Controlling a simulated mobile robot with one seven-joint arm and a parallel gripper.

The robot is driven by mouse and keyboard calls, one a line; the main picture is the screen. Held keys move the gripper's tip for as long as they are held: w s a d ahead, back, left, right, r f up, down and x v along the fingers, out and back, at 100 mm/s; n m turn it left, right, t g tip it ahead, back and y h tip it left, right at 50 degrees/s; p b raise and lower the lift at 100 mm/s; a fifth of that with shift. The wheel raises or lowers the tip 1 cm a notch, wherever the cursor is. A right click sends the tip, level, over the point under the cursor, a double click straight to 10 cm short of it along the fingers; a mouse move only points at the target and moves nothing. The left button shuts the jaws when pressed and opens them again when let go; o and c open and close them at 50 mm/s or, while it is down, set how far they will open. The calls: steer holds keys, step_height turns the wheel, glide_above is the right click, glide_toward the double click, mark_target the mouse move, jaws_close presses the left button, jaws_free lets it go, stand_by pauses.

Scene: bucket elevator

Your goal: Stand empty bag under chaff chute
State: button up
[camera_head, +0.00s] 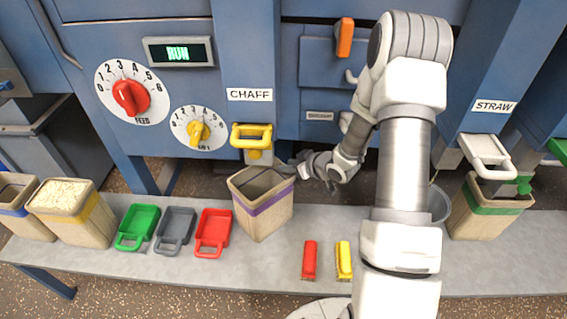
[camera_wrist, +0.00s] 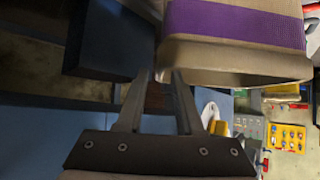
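The tan bag with a purple band (camera_head: 262,216) stands open on the bench in front of and below the chaff chute (camera_head: 248,60). Its inside looks dark and empty. The chute carries a CHAFF label and a yellow handle (camera_head: 251,136). My gripper (camera_head: 288,168) is at the bag's upper right rim. In the wrist view the bag (camera_wrist: 235,60) fills the upper right. There my gripper (camera_wrist: 155,78) has its two fingers apart, with a visible gap. One fingertip overlaps the bag's edge; I cannot tell whether it touches.
Green (camera_head: 138,226), grey (camera_head: 175,230) and red (camera_head: 213,232) scoops lie left of the bag on the bench (camera_head: 150,268). A filled bag (camera_head: 72,210) stands farther left. Red (camera_head: 309,260) and yellow (camera_head: 344,260) items lie front right. A green-banded bag (camera_head: 484,210) stands under the STRAW chute.

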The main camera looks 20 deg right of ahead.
steer(key=s+d+r+m+h+p, duration=0.15)
steer(key=s+r, duration=0.25)
steer(key=r, duration=0.4)
steer(key=s+d+r+m+g+h, duration=0.1)
steer(key=s+d+r+h, duration=0.2)
steer(key=r, duration=0.6)
steer(key=s+d+r+m+h, duration=0.1)
steer(key=s+r+h, duration=0.2)
steer(key=s+r, duration=0.35)
steer(key=s+a+r+m+g+y, duration=0.1)
steer(key=s+a+r, duration=0.35)
steer(key=s, duration=0.45)
steer(key=s+a+r+m+g+y, duration=0.1)
steer(key=s+a+r+g+y, duration=0.1)
steer(key=s+a+r, duration=0.45)
step_height(320, 180, up, 15)
steer(key=s+d+p, duration=0.1)
steer(key=p, duration=1.7)
steer(key=shift+s+r, duration=0.15)
steer(key=shift+s, duration=0.1)
